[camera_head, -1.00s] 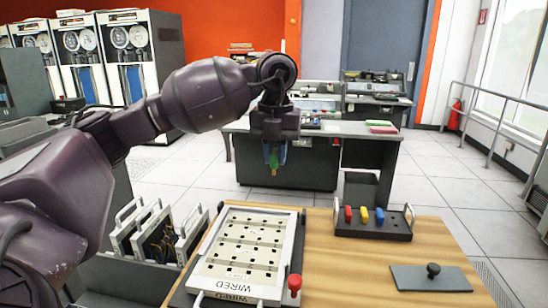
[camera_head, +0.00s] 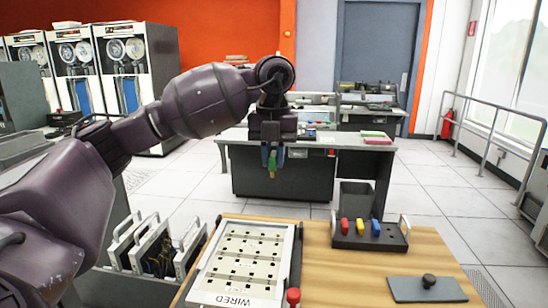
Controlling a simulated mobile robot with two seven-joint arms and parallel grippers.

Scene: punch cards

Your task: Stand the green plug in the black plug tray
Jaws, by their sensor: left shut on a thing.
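My left gripper (camera_head: 272,158) hangs fingers down in the air, beyond the far edge of the wooden table. It is shut on the green plug (camera_head: 273,168), whose lower part shows between and below the fingers. The black plug tray (camera_head: 350,243) stands on the table to the right of and below the gripper in the picture. It has light handles at both ends and holds a red plug (camera_head: 345,226), a yellow plug (camera_head: 361,226) and a blue plug (camera_head: 376,228) upright in a row. The green plug is well clear of the tray. My right gripper is out of view.
A white wired board (camera_head: 222,285) lies left of the tray, with a red knob (camera_head: 293,297) at its right side. A dark plate with a knob (camera_head: 408,290) lies at the front right. Several boards (camera_head: 125,243) stand in a rack at left. Bare wood surrounds the tray.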

